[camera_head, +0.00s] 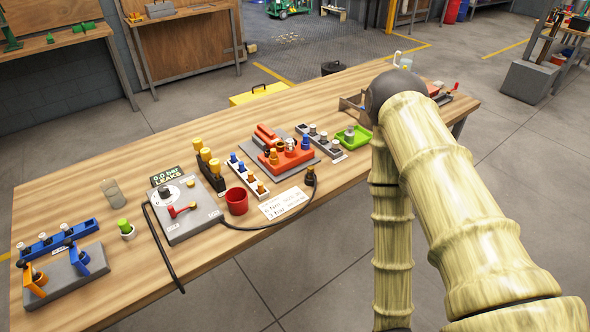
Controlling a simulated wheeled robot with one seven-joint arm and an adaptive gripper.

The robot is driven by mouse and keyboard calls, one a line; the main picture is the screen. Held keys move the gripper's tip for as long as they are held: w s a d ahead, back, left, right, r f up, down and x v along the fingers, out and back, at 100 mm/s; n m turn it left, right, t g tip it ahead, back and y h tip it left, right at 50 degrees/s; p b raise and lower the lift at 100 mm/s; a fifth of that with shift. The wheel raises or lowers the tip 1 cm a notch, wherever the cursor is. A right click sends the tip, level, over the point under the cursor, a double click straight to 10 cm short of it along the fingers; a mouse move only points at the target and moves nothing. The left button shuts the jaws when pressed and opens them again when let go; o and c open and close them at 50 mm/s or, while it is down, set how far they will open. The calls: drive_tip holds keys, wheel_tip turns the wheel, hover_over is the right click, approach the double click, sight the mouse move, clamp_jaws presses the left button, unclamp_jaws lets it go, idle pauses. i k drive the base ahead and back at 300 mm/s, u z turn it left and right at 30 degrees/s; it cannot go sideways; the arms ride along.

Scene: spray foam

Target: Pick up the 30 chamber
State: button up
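No label reading 30 is legible, so I cannot tell which part is the 30 chamber. Small cylindrical parts stand in several holders on the wooden bench. A dark rack (217,182) holds yellow-topped parts (205,154). A pale rack (262,194) holds blue-topped and orange-topped parts (241,167). Another pale rack (334,154) holds grey-topped parts (313,129). A blue rack (84,229) at the left holds small pale and dark parts. My arm crosses the right side and bends down out of the bottom edge. My gripper is out of view.
A grey unit (201,221) displays "0.0 bar LEAKS"; its black hose crosses the bench (70,182). A red cup (236,202), red fixture (287,160), green tray (346,142) and grey-blue fixture (55,277) stand around. The bench's back left is mostly clear.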

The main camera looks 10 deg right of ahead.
sight(289, 143)
drive_tip(key=k, duration=0.25)
drive_tip(key=z, duration=1.4)
drive_tip(key=i, duration=1.2)
drive_tip(key=u, duration=1.75)
